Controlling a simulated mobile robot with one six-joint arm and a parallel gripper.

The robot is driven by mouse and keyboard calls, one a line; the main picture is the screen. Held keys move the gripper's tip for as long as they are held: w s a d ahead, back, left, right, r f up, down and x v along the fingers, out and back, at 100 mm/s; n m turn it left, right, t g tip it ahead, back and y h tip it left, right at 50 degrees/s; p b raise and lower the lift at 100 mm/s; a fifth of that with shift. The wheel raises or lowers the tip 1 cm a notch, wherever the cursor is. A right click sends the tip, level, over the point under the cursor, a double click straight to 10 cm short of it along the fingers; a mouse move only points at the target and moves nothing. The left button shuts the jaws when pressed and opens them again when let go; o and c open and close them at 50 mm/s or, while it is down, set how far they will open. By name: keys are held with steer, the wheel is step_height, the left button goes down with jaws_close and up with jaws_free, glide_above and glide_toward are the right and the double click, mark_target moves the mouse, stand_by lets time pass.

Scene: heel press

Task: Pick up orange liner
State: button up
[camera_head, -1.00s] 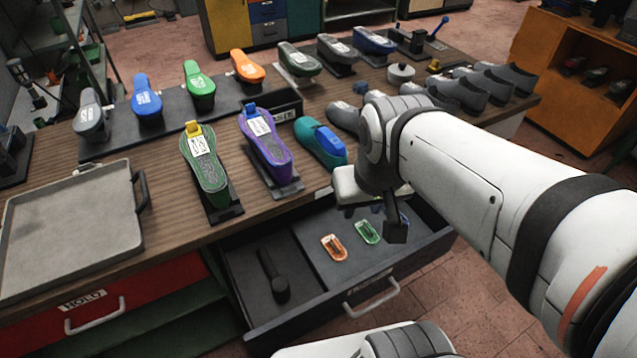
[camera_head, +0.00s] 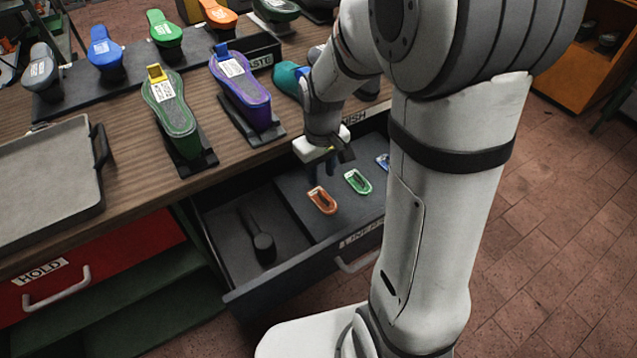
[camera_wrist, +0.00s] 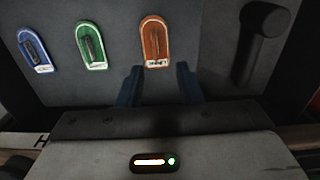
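The orange liner (camera_head: 322,200) lies flat in the open drawer, in the compartment right of the divider. In the wrist view the orange liner (camera_wrist: 155,42) lies just beyond the fingertips, its labelled end toward them. My gripper (camera_head: 322,168) hangs above the drawer near the back of this compartment. In the wrist view my gripper (camera_wrist: 159,82) has its two dark blue fingers spread apart with nothing between them. The fingers line up roughly with the liner's width and do not appear to touch it.
A green liner (camera_head: 358,182) and a blue liner (camera_head: 383,161) lie in a row with the orange one. A dark-handled tool (camera_head: 262,243) lies in the left compartment. The drawer's front wall (camera_head: 300,278) and the bench edge (camera_head: 215,178) border the space. Shoes stand on the bench.

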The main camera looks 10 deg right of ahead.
mark_target(322, 192)
steer(key=f, duration=0.5)
steer(key=w+f, duration=0.1)
steer(key=f, duration=0.2)
steer(key=shift+w+d+f, duration=0.1)
steer(key=shift+d+f, duration=0.1)
steer(key=shift+d, duration=0.05)
steer(key=shift+c, duration=0.4)
jaws_close()
